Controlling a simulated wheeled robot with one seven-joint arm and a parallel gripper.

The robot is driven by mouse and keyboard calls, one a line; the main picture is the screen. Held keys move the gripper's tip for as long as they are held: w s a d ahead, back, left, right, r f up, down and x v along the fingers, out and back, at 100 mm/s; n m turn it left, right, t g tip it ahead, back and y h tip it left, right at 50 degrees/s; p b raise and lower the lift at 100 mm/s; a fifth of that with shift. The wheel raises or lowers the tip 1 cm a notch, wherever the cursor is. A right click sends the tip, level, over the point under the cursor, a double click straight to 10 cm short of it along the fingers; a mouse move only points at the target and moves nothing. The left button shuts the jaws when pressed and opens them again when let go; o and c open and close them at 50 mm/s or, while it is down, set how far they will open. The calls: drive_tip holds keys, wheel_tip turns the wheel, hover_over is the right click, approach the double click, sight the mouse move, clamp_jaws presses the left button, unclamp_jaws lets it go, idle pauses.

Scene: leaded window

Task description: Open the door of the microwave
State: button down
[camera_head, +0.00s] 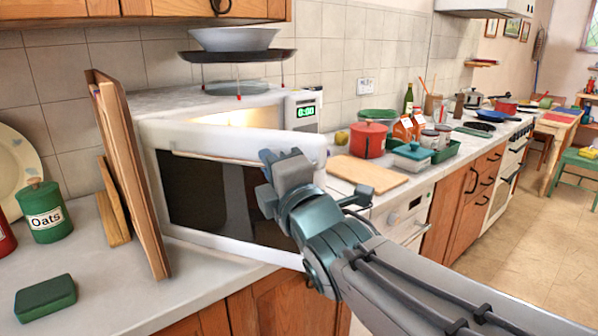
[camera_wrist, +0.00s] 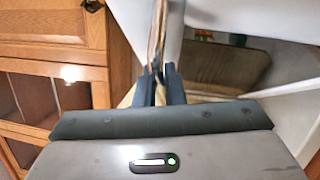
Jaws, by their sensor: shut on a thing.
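The white microwave (camera_head: 307,97) stands on the counter against the tiled wall, with a green clock display. Its door (camera_head: 225,136) is partly open, swung out toward me, and warm light shows in the gap behind its top edge. The dark door window faces me. My gripper (camera_head: 268,172) is at the right, free edge of the door and shut on it. In the wrist view my gripper's two dark fingers (camera_wrist: 158,82) close on a thin upright edge or handle of the door. The exact contact is partly hidden by my gripper and arm in the head view.
Wooden boards (camera_head: 128,170) lean upright close to the left of the microwave. A scale-like stand with a bowl (camera_head: 234,40) is on top. A cutting board (camera_head: 367,174) and red pot (camera_head: 368,139) are to the right.

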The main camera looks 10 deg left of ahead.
idle(0.3)
drive_tip(key=c, duration=1.5)
unclamp_jaws()
